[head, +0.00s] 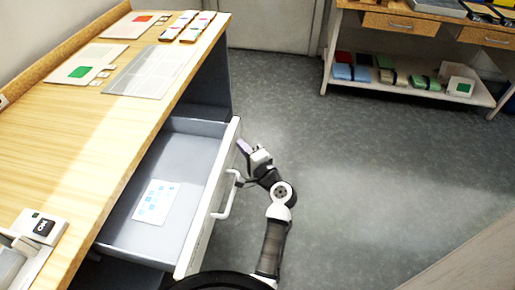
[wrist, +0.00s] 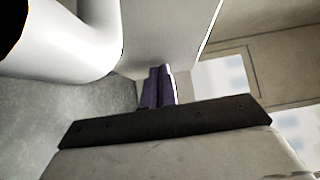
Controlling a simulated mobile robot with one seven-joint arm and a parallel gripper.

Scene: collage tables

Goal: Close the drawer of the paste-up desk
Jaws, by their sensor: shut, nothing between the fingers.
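The paste-up desk (head: 95,150) with a wooden top fills the left of the head view. Its drawer (head: 184,153) is pulled open, with a grey inside and a white front (head: 212,195) bearing a white bar handle (head: 229,199). A white sheet with blue marks (head: 156,202) lies in the drawer. My gripper (head: 241,146) is at the outer face of the drawer front, near its far end beyond the handle. In the wrist view my gripper's dark fingers (wrist: 158,88) are together and empty, close to a pale panel (wrist: 170,30); whether they touch it I cannot tell.
Cards (head: 188,27) and sheets lie on the far part of the desk top. Open grey floor (head: 340,170) lies right of the drawer. A second table with a shelf (head: 400,82) stands at the back right.

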